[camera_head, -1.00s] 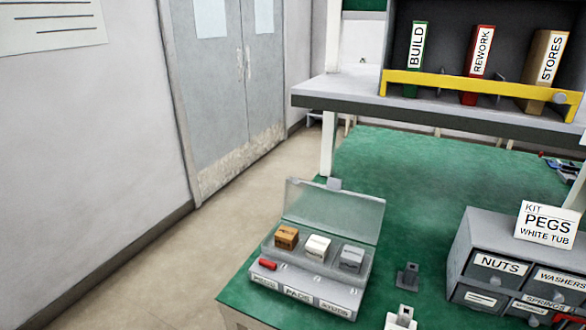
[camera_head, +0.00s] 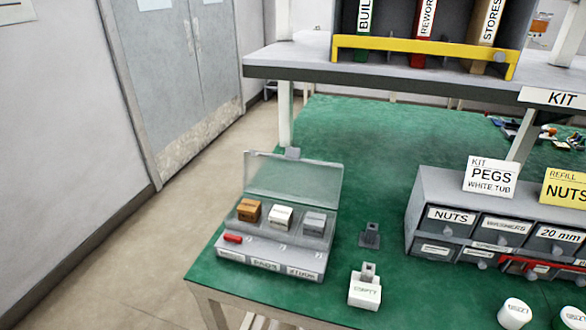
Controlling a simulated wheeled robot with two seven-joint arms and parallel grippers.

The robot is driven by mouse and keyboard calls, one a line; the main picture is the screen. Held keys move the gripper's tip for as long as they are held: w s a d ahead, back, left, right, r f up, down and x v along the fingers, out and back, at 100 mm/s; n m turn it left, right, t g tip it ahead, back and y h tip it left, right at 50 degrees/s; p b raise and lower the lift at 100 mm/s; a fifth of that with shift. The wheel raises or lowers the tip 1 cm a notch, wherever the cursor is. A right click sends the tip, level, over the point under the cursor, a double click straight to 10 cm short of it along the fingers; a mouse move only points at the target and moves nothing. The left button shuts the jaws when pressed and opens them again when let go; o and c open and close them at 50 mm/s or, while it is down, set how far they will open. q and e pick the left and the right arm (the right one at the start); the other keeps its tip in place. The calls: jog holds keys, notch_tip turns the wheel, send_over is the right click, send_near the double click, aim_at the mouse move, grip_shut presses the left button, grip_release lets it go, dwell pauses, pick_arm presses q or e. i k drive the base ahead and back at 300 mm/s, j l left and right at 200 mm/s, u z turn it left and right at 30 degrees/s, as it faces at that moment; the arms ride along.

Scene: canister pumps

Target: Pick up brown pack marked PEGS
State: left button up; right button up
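The brown pack (camera_head: 249,210) sits in the left compartment of an open, clear-lidded case (camera_head: 270,259) on the green bench. Its own marking is too small to read. A white pack (camera_head: 280,217) sits in the middle compartment and a grey pack (camera_head: 314,223) in the right one. The case's front labels seem to read PADS in the middle and STUDS at the right; the left label is too small to read now. A small red piece (camera_head: 233,238) lies at the front left of the case. Neither of my grippers is in view.
A grey drawer cabinet (camera_head: 425,190) with a KIT PEGS WHITE TUB card (camera_head: 491,178) stands to the right. A white block (camera_head: 365,290) and a dark stand (camera_head: 369,237) lie between. A shelf (camera_head: 300,69) overhangs the back. Green bench (camera_head: 350,145) behind the case is clear.

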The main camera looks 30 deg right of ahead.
aim_at(249, 211)
jog(key=i+j+z, duration=0.15)
jog(key=z, duration=0.2)
jog(key=i+j+z, duration=0.65)
jog(key=k+l, duration=0.1)
